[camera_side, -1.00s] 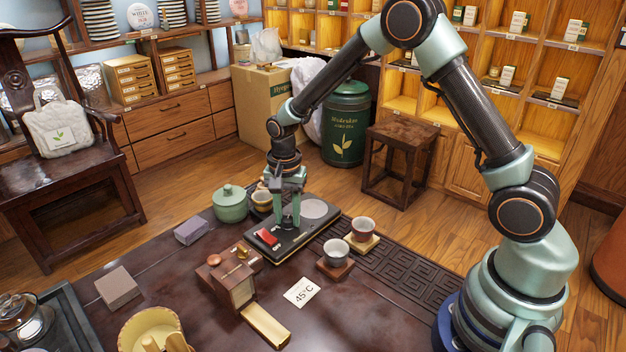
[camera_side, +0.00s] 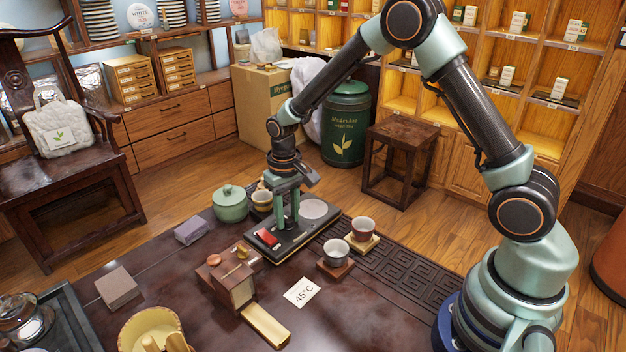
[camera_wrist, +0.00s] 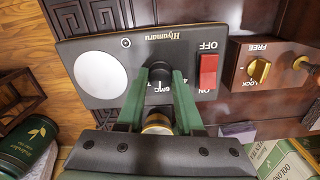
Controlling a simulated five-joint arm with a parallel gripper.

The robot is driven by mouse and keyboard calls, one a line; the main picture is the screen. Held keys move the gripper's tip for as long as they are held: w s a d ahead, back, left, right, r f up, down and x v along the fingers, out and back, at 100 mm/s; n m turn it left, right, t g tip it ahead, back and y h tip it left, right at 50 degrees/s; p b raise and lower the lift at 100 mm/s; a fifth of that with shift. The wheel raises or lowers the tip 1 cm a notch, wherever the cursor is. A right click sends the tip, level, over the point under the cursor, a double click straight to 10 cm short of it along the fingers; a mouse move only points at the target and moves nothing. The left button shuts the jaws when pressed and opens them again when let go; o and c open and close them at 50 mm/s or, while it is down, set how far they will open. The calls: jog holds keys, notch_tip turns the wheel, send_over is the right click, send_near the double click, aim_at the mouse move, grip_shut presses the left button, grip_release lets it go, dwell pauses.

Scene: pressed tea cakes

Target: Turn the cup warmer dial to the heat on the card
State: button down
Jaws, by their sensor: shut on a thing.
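The cup warmer (camera_side: 320,228) is a flat black unit on the dark table, with a pale round plate (camera_wrist: 101,75) and a red switch (camera_wrist: 208,71) between OFF and ON marks. Its black dial (camera_wrist: 159,72) sits between plate and switch in the wrist view. My gripper (camera_wrist: 160,70) points down with its green fingers shut on the dial. In the side view my gripper (camera_side: 288,226) hides the dial. Fingers cover part of the dial's markings, and I cannot read its setting. The white card (camera_side: 302,292) reads 45°C and lies in front of the warmer.
A grey cup (camera_side: 336,250) and a reddish cup (camera_side: 363,228) stand on coasters right of the warmer. A green lidded pot (camera_side: 230,204) and a yellowish cup (camera_side: 262,201) stand behind left. A wooden device (camera_side: 235,284) with a FREE/LOCK knob (camera_wrist: 259,70) is close in front.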

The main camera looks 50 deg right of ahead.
aim_at(288, 219)
jog(key=n, duration=0.6)
jog(key=shift+n, duration=0.3)
jog(key=n, duration=0.6)
jog(key=shift+n, duration=0.3)
jog(key=c, duration=0.5)
grip_release()
jog(key=shift+c, duration=0.2)
notch_tip(288, 219, up, 12)
jog(key=shift+r, duration=0.15)
